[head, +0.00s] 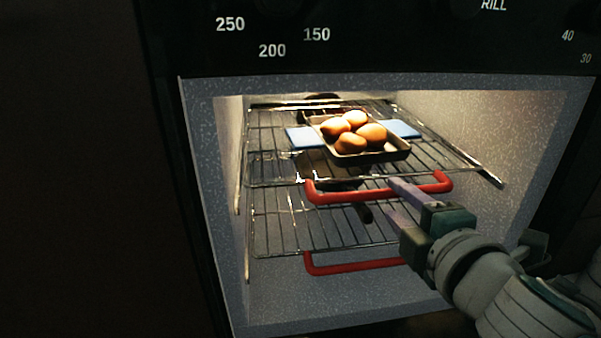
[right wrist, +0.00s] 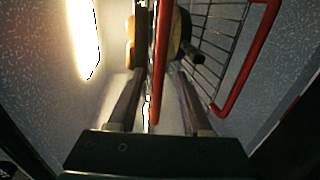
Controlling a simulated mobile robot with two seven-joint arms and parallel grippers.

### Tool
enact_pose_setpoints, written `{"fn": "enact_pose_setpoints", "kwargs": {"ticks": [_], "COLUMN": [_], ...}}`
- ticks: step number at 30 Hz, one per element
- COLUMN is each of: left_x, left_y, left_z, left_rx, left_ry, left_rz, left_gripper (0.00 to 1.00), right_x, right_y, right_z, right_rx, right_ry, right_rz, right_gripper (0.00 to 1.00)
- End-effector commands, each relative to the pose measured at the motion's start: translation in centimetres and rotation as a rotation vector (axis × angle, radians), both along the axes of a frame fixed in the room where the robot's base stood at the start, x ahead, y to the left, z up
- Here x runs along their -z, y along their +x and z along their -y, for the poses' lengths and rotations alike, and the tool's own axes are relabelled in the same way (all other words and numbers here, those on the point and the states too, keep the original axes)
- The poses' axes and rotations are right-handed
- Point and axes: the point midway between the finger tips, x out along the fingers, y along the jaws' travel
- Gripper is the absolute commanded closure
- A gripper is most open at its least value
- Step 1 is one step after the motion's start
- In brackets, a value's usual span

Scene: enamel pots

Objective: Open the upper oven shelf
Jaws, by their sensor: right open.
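The upper oven shelf (head: 450,155) is a wire rack with a red handle (head: 345,197) along its front, and it sits inside the lit oven. My right gripper (head: 391,198) is open at the right part of this handle. In the right wrist view, the red upper handle (right wrist: 160,60) runs between the two spread fingers (right wrist: 157,105). I cannot tell whether either finger touches it. A dark tray (head: 385,154) with several brown rounded food pieces (head: 350,142) stands on the upper shelf. My left gripper is not in view.
A blue flat item (head: 402,129) lies under the tray. A lower rack (head: 290,225) with its own red handle (head: 340,268) is just below. Speckled oven walls (head: 205,170) close in on both sides. A dark pan-like object partly shows between the racks.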

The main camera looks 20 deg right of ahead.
Motion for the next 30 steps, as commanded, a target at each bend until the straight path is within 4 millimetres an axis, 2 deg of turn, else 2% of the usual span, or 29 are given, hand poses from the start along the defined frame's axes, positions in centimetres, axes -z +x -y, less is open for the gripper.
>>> {"fn": "enact_pose_setpoints", "kwargs": {"ticks": [3, 7, 18, 30], "left_x": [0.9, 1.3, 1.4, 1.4], "left_y": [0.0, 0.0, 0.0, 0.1], "left_z": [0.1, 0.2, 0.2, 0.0], "left_rx": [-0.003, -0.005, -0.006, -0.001], "left_ry": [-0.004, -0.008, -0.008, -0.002], "left_rz": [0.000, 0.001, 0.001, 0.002], "left_gripper": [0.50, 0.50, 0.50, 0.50], "right_x": [0.6, 0.9, 0.9, 0.9], "right_y": [2.0, 3.4, 3.9, 3.9], "right_z": [0.5, 0.8, 1.0, 0.9], "right_rx": [0.001, -0.001, 0.001, 0.001], "right_ry": [-0.001, 0.002, 0.002, 0.002], "right_rz": [0.002, 0.000, -0.001, -0.001], "right_gripper": [0.51, 0.51, 0.51, 0.96]}}
